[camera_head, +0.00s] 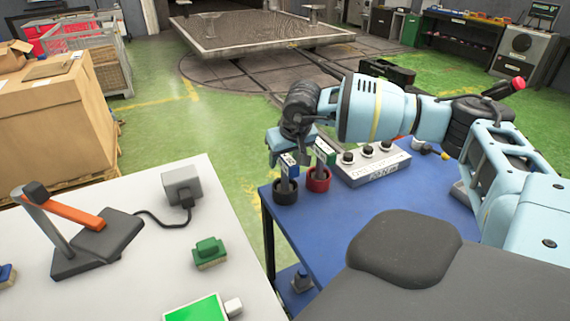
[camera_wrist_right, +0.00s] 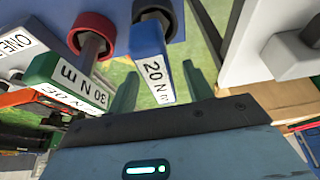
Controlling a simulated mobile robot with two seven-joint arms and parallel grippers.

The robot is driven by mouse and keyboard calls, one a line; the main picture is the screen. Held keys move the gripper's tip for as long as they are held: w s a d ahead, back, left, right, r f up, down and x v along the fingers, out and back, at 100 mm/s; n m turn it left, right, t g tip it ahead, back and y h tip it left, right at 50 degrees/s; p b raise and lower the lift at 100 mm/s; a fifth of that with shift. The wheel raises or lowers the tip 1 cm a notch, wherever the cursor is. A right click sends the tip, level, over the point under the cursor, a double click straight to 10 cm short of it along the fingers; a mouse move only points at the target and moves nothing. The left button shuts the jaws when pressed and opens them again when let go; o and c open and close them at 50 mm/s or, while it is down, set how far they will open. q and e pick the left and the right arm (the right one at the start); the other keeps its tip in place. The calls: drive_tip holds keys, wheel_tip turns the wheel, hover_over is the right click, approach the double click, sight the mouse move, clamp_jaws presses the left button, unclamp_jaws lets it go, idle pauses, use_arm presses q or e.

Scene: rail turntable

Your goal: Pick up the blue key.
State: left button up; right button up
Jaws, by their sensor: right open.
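The blue key (camera_head: 289,160) stands in a black ring holder (camera_head: 285,193) near the left edge of the blue table. In the right wrist view the blue key (camera_wrist_right: 151,50) shows its white "20 N m" label. My right gripper (camera_head: 289,153) is at the blue key's top, coming from above. In the wrist view its fingers (camera_wrist_right: 160,84) are apart, one on each side of the key's label end. I cannot tell whether they touch it. My left gripper is not in view.
A green key (camera_head: 325,153) marked "30 N m" stands close by in a red ring holder (camera_head: 318,181). A grey box with black knobs (camera_head: 373,163) is to the right. A white table (camera_head: 130,215) with a lever stand (camera_head: 78,232) lies to the left, across a gap.

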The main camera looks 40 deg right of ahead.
drive_tip(key=shift+w+f, duration=0.1)
drive_tip(key=shift+f, duration=0.25)
clamp_jaws()
drive_tip(key=shift+r, duration=0.1)
